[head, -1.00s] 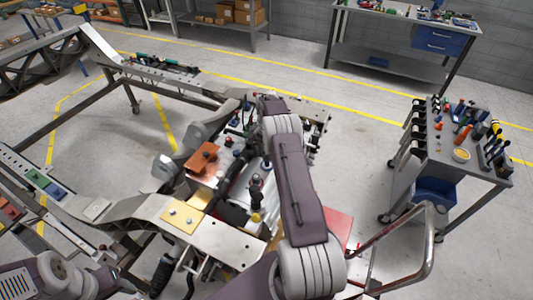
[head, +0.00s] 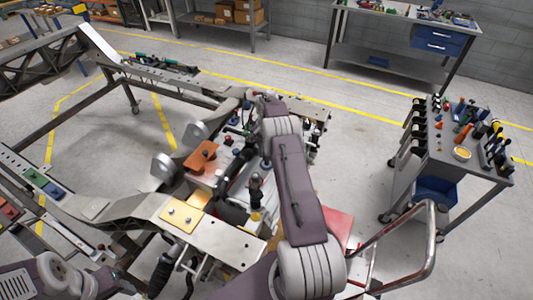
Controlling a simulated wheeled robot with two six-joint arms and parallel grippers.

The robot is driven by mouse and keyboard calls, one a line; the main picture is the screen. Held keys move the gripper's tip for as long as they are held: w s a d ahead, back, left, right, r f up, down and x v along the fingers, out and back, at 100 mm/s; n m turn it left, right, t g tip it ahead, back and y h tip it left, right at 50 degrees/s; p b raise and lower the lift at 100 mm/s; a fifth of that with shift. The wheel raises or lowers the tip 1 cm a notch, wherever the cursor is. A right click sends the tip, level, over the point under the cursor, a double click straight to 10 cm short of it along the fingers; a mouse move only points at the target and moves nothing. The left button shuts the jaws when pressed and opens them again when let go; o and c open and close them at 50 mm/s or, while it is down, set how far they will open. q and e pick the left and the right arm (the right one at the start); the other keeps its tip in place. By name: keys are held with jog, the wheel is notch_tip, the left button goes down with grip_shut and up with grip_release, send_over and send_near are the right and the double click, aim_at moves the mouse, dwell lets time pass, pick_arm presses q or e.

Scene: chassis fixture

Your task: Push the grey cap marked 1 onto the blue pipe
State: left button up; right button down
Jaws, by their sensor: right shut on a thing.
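My right arm reaches up the middle of the head view and bends over the chassis frame. Its gripper (head: 251,148) is small and dark, among the parts left of the forearm. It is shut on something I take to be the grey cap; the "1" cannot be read. The arm and crowded parts hide much of the grip. I cannot pick out the blue pipe with certainty, nor tell whether cap and pipe touch. My left arm shows at the lower left corner; its gripper is not in view.
The chassis frame (head: 137,206) carries an orange block (head: 201,157), a yellow plate (head: 182,216) and an upright black part (head: 256,190) near my right forearm. A tool cart (head: 445,165) stands at right. Open floor lies between them and behind the frame.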

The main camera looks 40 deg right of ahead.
jog(key=shift+f+b, duration=0.5)
jog(key=shift+f, duration=0.4)
jog(key=shift+f+b, duration=0.4)
jog(key=shift+f, duration=0.15)
jog(key=c, duration=1)
grip_release()
jog(key=shift+c, duration=0.2)
jog(key=shift+r, duration=0.1)
notch_tip(320, 180, up, 6)
jog(key=p, duration=0.4)
